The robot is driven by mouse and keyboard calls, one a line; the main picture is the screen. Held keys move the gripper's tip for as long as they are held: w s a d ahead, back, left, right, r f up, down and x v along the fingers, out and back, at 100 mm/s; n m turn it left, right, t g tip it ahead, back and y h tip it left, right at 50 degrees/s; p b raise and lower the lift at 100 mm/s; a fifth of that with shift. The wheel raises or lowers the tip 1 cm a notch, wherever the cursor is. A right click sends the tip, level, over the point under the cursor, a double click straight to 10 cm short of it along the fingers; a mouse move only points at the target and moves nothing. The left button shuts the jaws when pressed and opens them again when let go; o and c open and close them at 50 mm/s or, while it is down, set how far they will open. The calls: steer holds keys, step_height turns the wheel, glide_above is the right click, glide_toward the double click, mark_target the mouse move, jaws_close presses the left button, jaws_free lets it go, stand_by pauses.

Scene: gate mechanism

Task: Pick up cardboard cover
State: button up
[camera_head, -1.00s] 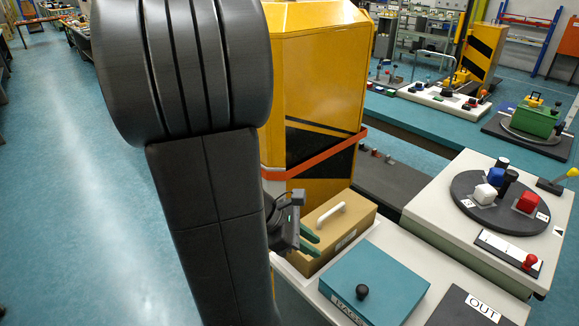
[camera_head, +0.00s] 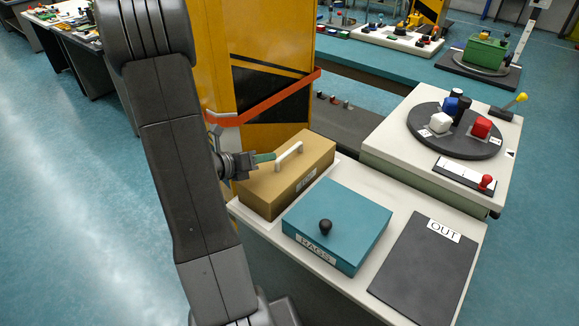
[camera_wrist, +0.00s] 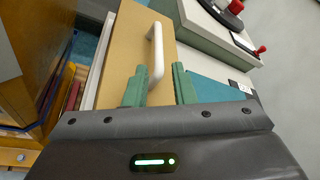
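The cardboard cover (camera_head: 302,165) is a tan box-like lid with a white bar handle (camera_head: 289,155) on top. It sits on the white bench, at its far left corner. My gripper (camera_head: 268,157) reaches in from the left, close to the handle's near end. In the wrist view, my gripper (camera_wrist: 161,82) has its two green fingers apart with nothing held. There the cover (camera_wrist: 126,50) lies ahead, and the near end of the handle (camera_wrist: 156,50) lines up with the gap between the fingers. Whether the fingers overlap the handle is unclear.
A dark OUT pad (camera_head: 425,268) lies further right. A raised console with a round dial (camera_head: 455,130) stands behind. A yellow post with an orange band (camera_head: 268,98) rises close behind the cover.

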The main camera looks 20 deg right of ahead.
mark_target(286, 154)
steer(key=shift+p+x, duration=0.55)
steer(key=shift+x, duration=3.65)
steer(key=shift+f, duration=0.1)
jaws_close()
